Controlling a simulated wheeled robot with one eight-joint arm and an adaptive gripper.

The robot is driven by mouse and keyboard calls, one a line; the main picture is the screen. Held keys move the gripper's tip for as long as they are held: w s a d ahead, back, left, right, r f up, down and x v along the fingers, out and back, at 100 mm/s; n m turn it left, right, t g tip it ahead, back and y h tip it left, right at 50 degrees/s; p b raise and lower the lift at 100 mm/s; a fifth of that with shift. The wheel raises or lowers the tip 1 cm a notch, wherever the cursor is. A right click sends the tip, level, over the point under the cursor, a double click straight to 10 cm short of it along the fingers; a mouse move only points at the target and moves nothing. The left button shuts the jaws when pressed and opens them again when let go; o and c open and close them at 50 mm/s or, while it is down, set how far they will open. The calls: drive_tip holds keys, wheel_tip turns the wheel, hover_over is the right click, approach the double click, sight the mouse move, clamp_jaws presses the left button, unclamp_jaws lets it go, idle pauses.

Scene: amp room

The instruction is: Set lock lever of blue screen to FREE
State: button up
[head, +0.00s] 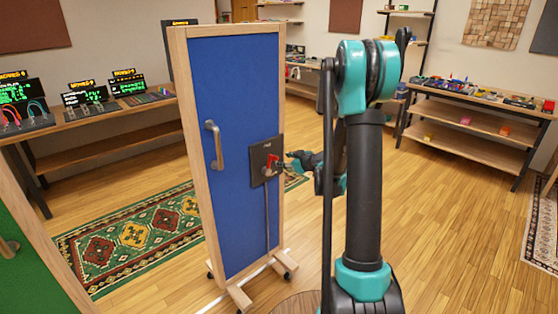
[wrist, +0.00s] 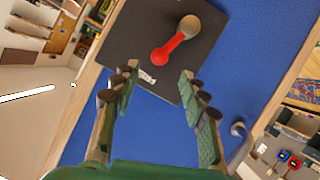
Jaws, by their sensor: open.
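The blue screen (head: 225,90) is a blue panel in a wooden frame, standing upright left of my arm. A dark square plate (head: 257,157) is fixed on its right side. The red lock lever (head: 273,163) is on this plate. In the wrist view the lever (wrist: 172,47) slants from a grey round end at upper right to a rounded red end at lower left. Small lettering on the plate is too small to read. My gripper (wrist: 159,74) is open and empty, facing the plate, with the red end just beyond and between its fingertips. I cannot tell whether they touch.
The screen stands on wooden feet (head: 240,298) with casters. A green panel (head: 30,250) is at the near left. Shelves (head: 470,140) line the back; open floor lies to the right.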

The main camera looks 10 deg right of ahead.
drive_tip(key=v, duration=0.3)
drive_tip(key=shift+s+d+r, duration=0.1)
drive_tip(key=shift+s+d, duration=0.05)
drive_tip(key=shift+s, duration=0.1)
drive_tip(key=s+a+f+m+g+h, duration=0.1)
drive_tip(key=s+a+m+g+h, duration=0.2)
drive_tip(key=s, duration=1.5)
drive_tip(key=s+d+f+m+g+h, duration=0.1)
drive_tip(key=s+d+f+m+g, duration=0.1)
drive_tip(key=s, duration=0.7)
drive_tip(key=s+d+f+m+g+h, duration=0.2)
drive_tip(key=s+d+f+m+g, duration=0.1)
drive_tip(key=s, duration=0.7)
drive_tip(key=shift+d+f+m, duration=0.35)
drive_tip(key=shift+d+m, duration=0.45)
drive_tip(key=shift+m, duration=0.1)
